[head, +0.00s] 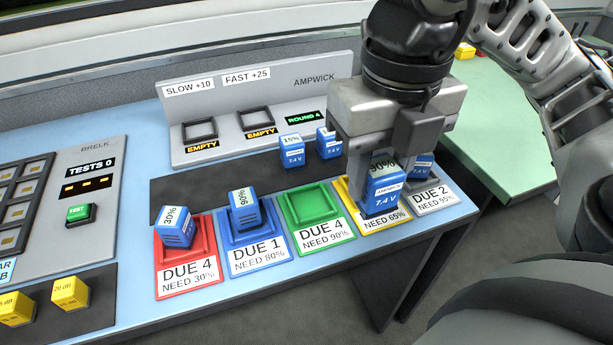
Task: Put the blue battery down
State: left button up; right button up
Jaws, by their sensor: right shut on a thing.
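My right gripper (384,165) is shut on a blue battery (386,188) marked 90% and 7.4 V. It holds the battery upright at the yellow pad (353,208), labelled NEED 65%. I cannot tell whether the battery touches that pad. The green pad (311,207), DUE 4 NEED 90%, is empty just to the left. One more battery (244,210) sits on the blue pad (258,247), DUE 1 NEED 80%. My left gripper is out of view.
A 15% battery (292,152) and another battery (328,145) stand on the dark strip (225,187). A battery (422,164) stands behind the gripper at the DUE 2 pad (434,197). The charger panel (290,100) has two slots marked EMPTY. Yellow blocks (70,292) lie at lower left.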

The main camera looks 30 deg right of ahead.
jog(key=shift+w+r+p, duration=0.1)
jog(key=shift+w+p, duration=0.25)
jog(key=shift+p, duration=0.2)
jog(key=w+f, duration=0.3)
jog(key=w+f+p, duration=0.1)
jog(key=w+f, duration=0.2)
jog(key=w, duration=0.1)
jog(key=w+f+p, duration=0.1)
jog(key=w+f, duration=0.2)
jog(key=w, duration=0.1)
jog(key=shift+w+a, duration=0.15)
notch_tip(320, 180, down, 3)
jog(key=shift+w+f, duration=0.15)
jog(key=shift+f, duration=0.35)
jog(key=o, duration=1.1)
jog(key=shift+r, duration=0.45)
pick_arm(q)
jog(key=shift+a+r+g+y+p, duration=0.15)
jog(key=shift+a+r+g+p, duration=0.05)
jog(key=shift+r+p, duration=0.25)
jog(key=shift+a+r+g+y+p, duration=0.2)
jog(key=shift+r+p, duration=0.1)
jog(key=shift+p, duration=0.1)
pick_arm(e)
notch_tip(320, 180, up, 12)
jog(key=shift+f, duration=0.2)
